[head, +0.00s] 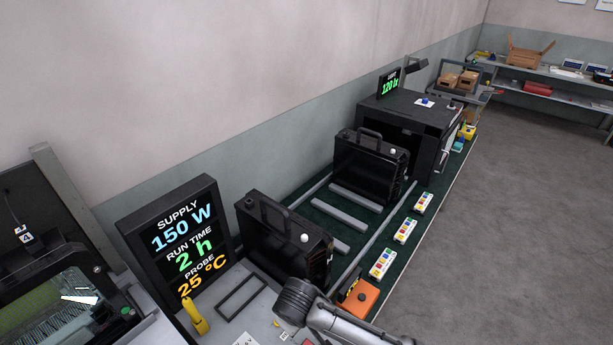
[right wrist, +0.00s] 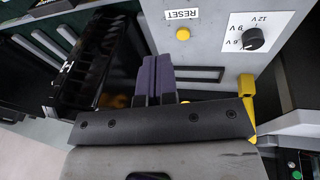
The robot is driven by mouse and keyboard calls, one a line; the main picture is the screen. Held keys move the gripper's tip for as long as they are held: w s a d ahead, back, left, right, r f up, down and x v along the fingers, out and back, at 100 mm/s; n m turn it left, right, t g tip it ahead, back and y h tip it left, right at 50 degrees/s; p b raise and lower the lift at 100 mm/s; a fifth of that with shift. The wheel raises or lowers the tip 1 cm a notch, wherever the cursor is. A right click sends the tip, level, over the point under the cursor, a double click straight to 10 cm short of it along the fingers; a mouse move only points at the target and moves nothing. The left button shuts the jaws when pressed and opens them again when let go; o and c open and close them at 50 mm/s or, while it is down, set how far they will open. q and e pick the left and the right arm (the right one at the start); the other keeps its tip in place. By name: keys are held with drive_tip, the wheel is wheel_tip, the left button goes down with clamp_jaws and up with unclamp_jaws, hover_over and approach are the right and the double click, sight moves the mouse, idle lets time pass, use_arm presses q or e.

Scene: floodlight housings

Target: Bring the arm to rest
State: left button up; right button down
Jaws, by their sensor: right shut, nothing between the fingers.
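My right arm (head: 345,322) comes in from the bottom of the head view, its rounded joint over the front edge of the bench. The fingers of my right gripper are hidden or too unclear to make out there. In the right wrist view my right gripper (right wrist: 155,66) shows two dark purple fingers, shut together with nothing between them. They point towards a light panel (right wrist: 212,62) with a RESET label, a yellow button (right wrist: 183,34) and a voltage knob (right wrist: 254,39). My left gripper is not in view.
A black floodlight housing (head: 287,243) stands close beyond my arm; another (head: 369,168) stands farther along the green bench. A display board (head: 180,240) stands at left, a yellow part (head: 194,318) below it. Grey floor (head: 510,220) is clear.

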wheel_tip(320, 180, up, 19)
drive_tip(key=n+t+y, duration=0.1)
drive_tip(key=t+y, duration=0.3)
drive_tip(key=t, duration=0.2)
drive_tip(key=s+d+r+m+t, duration=0.1)
drive_tip(key=s+d+m+t, duration=0.15)
drive_tip(key=d, duration=0.35)
drive_tip(key=s+d+f+m+g+h, duration=0.25)
drive_tip(key=s+d+f+m, duration=0.25)
drive_tip(key=s+d+f, duration=0.85)
drive_tip(key=s+d+f+m+g+h, duration=0.1)
drive_tip(key=s+d+f+g, duration=0.15)
drive_tip(key=s+f, duration=0.5)
drive_tip(key=s+d+f+g, duration=0.25)
drive_tip(key=s+f, duration=0.25)
drive_tip(key=s, duration=0.5)
wheel_tip(320, 180, up, 23)
drive_tip(key=p, duration=2.3)
drive_tip(key=shift+w+a+r+g, duration=0.2)
drive_tip(key=shift+w+a+g, duration=0.1)
drive_tip(key=shift+a, duration=0.15)
